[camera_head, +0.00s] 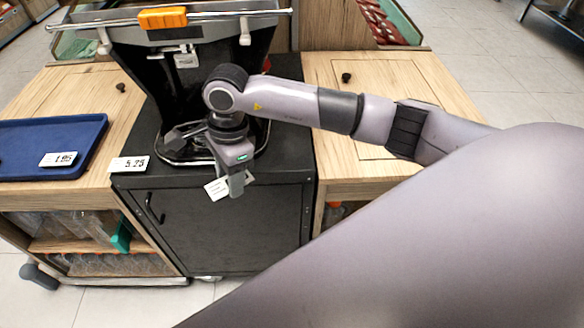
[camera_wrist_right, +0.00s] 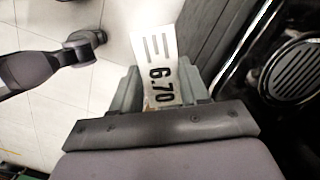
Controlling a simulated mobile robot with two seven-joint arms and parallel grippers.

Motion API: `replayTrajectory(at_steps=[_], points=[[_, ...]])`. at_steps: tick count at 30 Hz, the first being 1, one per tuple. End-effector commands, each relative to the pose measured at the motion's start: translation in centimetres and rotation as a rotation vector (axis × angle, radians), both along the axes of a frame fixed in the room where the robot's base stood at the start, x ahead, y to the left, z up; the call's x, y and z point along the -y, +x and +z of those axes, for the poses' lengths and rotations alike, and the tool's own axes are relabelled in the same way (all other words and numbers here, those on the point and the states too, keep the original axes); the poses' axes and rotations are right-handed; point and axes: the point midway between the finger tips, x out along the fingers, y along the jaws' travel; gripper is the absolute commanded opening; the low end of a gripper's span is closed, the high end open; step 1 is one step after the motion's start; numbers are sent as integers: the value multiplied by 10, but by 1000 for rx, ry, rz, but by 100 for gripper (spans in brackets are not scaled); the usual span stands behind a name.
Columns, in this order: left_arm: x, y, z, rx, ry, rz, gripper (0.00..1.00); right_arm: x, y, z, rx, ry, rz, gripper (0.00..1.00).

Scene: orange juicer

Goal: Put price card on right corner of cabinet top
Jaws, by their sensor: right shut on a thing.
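My right gripper (camera_head: 237,186) is shut on a white price card (camera_head: 216,188), in front of the black cabinet's top front edge. The right wrist view shows the card (camera_wrist_right: 160,75) between the fingers (camera_wrist_right: 160,90), printed "6.70", its far end sticking out beyond them. The card is tilted in the head view and hangs near the middle of the front edge, left of the right corner. The black cabinet top (camera_head: 290,168) has its right front corner bare. No left gripper can be made out.
A black juicer (camera_head: 185,60) stands on the cabinet. Another price card (camera_head: 128,164) lies at the cabinet's left front corner. A blue tray (camera_head: 85,135) with a card (camera_head: 58,159) is at left. Wooden counters flank the cabinet, the right one (camera_head: 390,75) mostly clear.

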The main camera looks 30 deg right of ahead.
Motion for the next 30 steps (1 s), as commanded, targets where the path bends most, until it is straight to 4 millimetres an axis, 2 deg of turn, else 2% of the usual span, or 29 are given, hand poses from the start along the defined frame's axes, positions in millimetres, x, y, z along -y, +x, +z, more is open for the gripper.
replayTrajectory(at_steps=[1,6,10,15,17,20,30], points=[[0,1,-7,4,-1,-1,70,-5,4,-3,2,2,-85,15],[1,2,-17,-3,-4,-1,70,-16,14,1,1,2,-352,15],[2,2,-21,-7,-5,-3,70,-21,19,4,1,1,-487,15],[2,3,-19,1,-7,-4,70,-19,22,6,1,-1,-567,15],[2,4,-16,3,-7,-4,70,-11,21,6,-1,-3,-575,15],[2,4,-12,6,-6,-5,70,12,19,7,-1,-4,-578,15],[0,2,-10,5,2,-4,70,104,12,7,-1,-4,-577,15]])
